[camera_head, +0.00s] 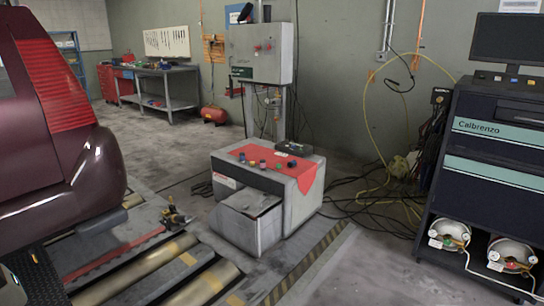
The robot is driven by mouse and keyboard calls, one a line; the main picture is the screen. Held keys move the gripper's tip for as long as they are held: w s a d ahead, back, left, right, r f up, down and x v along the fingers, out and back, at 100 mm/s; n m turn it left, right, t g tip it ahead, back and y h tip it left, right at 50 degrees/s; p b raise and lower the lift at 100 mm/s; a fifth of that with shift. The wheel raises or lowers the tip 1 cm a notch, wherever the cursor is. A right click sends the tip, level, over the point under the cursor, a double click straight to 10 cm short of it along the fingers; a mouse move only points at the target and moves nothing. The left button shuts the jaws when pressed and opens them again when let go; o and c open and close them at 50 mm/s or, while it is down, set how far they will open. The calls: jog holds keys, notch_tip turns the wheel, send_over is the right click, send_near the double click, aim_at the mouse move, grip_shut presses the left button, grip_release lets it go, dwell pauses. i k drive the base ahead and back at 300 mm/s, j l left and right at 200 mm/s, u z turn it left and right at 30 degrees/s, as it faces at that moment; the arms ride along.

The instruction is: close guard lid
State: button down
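No part is clearly marked as the guard lid. The likeliest candidate is the grey panel (252,203) on top of the low grey box (238,232) at the front of the red-topped cabinet (302,205). It looks slightly tilted, and I cannot tell whether it is open or shut.
A maroon car (45,150) stands at left by metal floor rollers (135,275). A small brass-coloured fitting (175,215) is left of the box. Cables (375,205) cover the floor between the cabinet and the dark Calbrenzo console (490,165).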

aim_at(257, 203)
jog(key=i+u, duration=0.1)
jog(key=i, duration=1.15)
jog(key=i+z, duration=0.25)
jog(key=i, duration=0.35)
jog(key=i+j+z, duration=0.2)
jog(key=i, duration=0.4)
jog(key=i+j+z, duration=0.1)
jog(key=i+j, duration=0.25)
jog(key=i, duration=0.15)
jog(key=i+j+z, duration=0.15)
jog(key=i+j, duration=0.2)
jog(key=i, duration=0.1)
